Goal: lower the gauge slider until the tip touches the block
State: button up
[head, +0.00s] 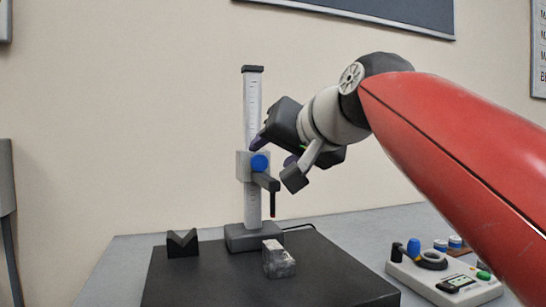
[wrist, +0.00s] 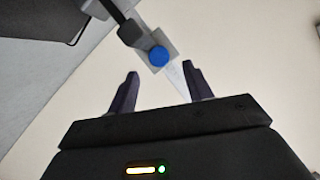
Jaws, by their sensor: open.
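The height gauge has an upright scaled column (head: 252,110) on a dark foot (head: 254,237). Its grey slider (head: 244,165) carries a blue knob (head: 260,162) and an arm with a thin dark tip (head: 273,203) pointing down. The grey block (head: 278,259) sits below the tip, with a visible gap between them in the head view. My gripper (head: 273,150) is beside the column near the slider, open and empty. In the wrist view the blue knob (wrist: 159,56) lies ahead of and between the open fingers of my gripper (wrist: 160,80).
A black plate (head: 230,280) lies under the gauge and block. A dark V-block (head: 182,243) stands at its left. A control box (head: 445,275) with a joystick and buttons is at the right. A cable runs behind the gauge.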

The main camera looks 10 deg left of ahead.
aim_at(261, 161)
jog(key=x, duration=0.5)
jog(key=shift+w+a+f, duration=0.1)
jog(key=shift+w, duration=0.05)
